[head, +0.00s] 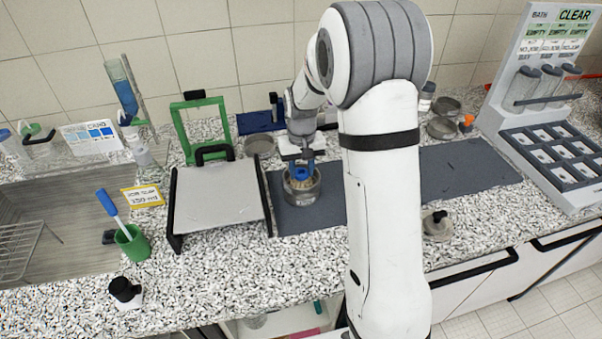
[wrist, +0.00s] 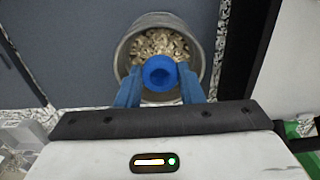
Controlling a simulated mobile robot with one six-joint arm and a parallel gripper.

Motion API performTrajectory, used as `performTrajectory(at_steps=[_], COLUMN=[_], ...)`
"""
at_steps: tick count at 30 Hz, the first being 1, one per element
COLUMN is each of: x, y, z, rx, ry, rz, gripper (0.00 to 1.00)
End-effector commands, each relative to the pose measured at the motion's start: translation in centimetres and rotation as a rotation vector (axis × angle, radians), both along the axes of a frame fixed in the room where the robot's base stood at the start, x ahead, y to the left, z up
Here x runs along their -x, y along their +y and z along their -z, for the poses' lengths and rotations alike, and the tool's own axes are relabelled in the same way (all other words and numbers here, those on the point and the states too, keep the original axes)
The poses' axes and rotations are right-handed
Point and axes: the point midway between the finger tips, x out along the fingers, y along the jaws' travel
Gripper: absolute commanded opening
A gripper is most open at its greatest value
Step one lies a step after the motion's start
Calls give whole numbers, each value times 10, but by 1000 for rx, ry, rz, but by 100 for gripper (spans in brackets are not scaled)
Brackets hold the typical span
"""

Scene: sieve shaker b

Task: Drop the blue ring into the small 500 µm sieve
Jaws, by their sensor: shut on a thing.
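In the wrist view the ring is over the round metal sieve (wrist: 121,56), which holds pale, chip-like material. In the head view the sieve (head: 302,198) stands on the grey mat, and my gripper (head: 300,170) is right above it, pointing down. The blue fingers and the ring overlap the near part of the sieve. I cannot tell whether the ring touches the contents. No size marking on the sieve is readable.
A grey flat-topped stand (head: 218,195) with black side rails is left of the sieve. A green frame (head: 205,125) is behind it. Other metal sieves (head: 441,128) are at the back right. A knobbed metal lid (head: 437,226) lies right of my arm. The grey mat (head: 460,170) has free room on the right.

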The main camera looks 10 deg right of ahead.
Motion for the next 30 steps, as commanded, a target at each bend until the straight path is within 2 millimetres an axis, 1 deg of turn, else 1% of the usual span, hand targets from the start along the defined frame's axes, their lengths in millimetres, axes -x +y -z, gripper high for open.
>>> performTrajectory(at_steps=[1, 3, 5, 13, 17, 18, 25, 30], x=[1, 1, 1, 0, 0, 0, 0, 0], y=[0, -1, -1, -2, -2, -2, -2, -2], z=[8, 17, 22, 25, 29, 28, 27, 27], rx=[0, 0, 0, 0, 0, 0, 0, 0], ry=[7, 6, 3, 1, 1, 1, 1, 1], rz=[1, 2, 2, 3, 4, 4, 4, 5], gripper=[13, 13, 13, 13, 13, 37, 56, 56])
